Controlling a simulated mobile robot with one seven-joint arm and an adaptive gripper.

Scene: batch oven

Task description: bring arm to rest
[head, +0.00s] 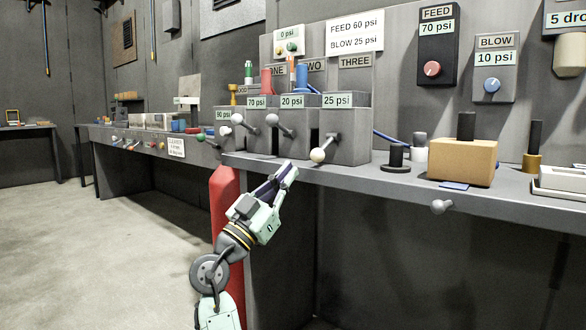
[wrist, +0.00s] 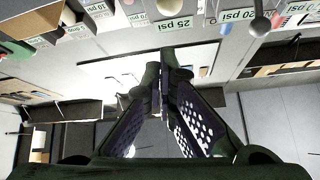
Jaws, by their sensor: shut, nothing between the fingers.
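My gripper (head: 287,172) is in the head view, in front of the edge of the grey bench (head: 345,177), below the row of valve boxes. Its fingers are shut with nothing between them. In the wrist view my gripper (wrist: 163,85) shows its two dark fingers meeting at the tips. My arm reaches up from the bottom of the head view, bent at the wrist. The gripper is apart from the nearest lever knob (head: 318,155), which is to its right.
Valve boxes labelled 70, 20 and 25 psi (head: 345,120) stand on the bench with levers sticking out. A cardboard-coloured box (head: 462,161) and a black knob post (head: 396,157) sit to the right. A red post (head: 224,205) stands behind my arm. Open floor (head: 110,250) lies left.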

